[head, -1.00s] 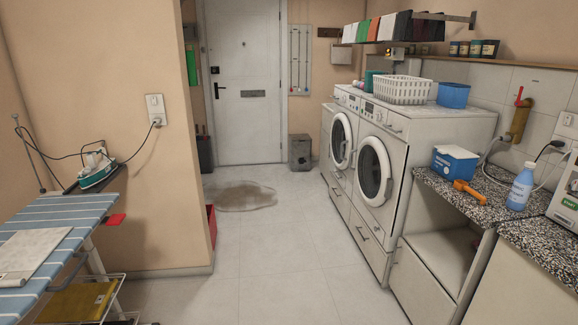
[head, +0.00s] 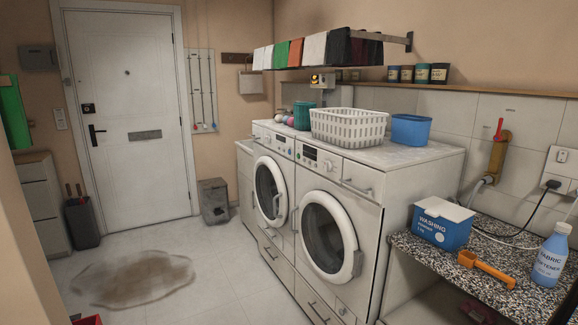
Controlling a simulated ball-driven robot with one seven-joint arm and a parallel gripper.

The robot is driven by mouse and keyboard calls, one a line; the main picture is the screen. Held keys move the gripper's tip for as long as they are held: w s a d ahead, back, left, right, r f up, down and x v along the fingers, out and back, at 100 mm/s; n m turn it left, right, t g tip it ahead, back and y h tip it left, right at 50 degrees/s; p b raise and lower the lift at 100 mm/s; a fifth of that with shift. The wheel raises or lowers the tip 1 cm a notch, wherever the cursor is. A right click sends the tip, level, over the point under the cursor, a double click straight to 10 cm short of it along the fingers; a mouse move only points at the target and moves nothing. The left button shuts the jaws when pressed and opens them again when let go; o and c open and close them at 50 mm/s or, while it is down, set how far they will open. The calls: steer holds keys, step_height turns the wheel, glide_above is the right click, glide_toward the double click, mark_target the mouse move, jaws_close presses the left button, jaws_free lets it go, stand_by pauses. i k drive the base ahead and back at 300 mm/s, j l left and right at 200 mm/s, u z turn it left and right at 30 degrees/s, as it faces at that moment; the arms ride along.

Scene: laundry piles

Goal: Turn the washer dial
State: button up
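Two white front-loading machines stand side by side against the right wall in the head view. The nearer machine (head: 338,262) has a round glass door, a dark display and a knob-like dial (head: 329,164) on its upper front panel. The farther machine (head: 268,195) also has a round door and a dial (head: 270,139) on its panel. Both doors look shut. I cannot tell from the picture which machine is the washer. My gripper is not in view.
A white basket (head: 348,128) and a blue tub (head: 411,130) sit on the machines. A speckled counter (head: 450,250) at right holds a blue washing box (head: 443,223), an orange scoop (head: 487,269) and a softener bottle (head: 552,255).

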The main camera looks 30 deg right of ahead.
mark_target(328, 165)
steer(key=i, duration=1.85)
